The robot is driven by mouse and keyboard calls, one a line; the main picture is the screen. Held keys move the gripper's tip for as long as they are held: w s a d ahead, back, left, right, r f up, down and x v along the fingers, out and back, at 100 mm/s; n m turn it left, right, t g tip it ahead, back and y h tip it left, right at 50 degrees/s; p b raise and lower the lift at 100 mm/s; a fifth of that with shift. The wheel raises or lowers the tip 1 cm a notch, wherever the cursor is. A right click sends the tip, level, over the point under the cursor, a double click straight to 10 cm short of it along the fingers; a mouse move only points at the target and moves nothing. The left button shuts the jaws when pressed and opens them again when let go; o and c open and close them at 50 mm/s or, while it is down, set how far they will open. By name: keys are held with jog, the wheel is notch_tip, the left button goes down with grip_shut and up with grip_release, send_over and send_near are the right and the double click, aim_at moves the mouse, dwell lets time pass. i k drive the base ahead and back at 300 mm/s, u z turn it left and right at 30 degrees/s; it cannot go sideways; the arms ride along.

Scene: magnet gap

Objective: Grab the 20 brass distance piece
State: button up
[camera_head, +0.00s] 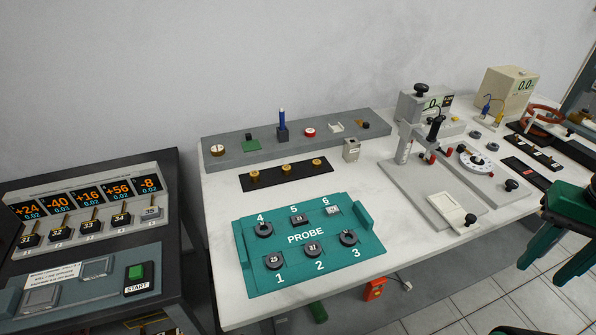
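Three small brass pieces stand in a row on a black strip on the white table: a left one (254,176), a middle one (286,169) and a right one (317,164). Any numbers on them are too small to read, so I cannot tell which is the 20 piece. My gripper (541,273) is at the right edge, over the floor beyond the table's front edge. Its two green fingers are apart with nothing visible between them. It is far to the right of the brass pieces.
A teal PROBE tray (306,282) with numbered round pieces stands in front of the black strip (270,185). A grey shelf (232,160) with small items is behind. A small grey block (351,149) stands right of the strip. A measuring stand (404,145) is further right.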

aim_at(286, 169)
jog(key=z, duration=0.95)
jog(key=k, duration=1)
jog(key=u, duration=1.65)
jog(key=i, duration=1)
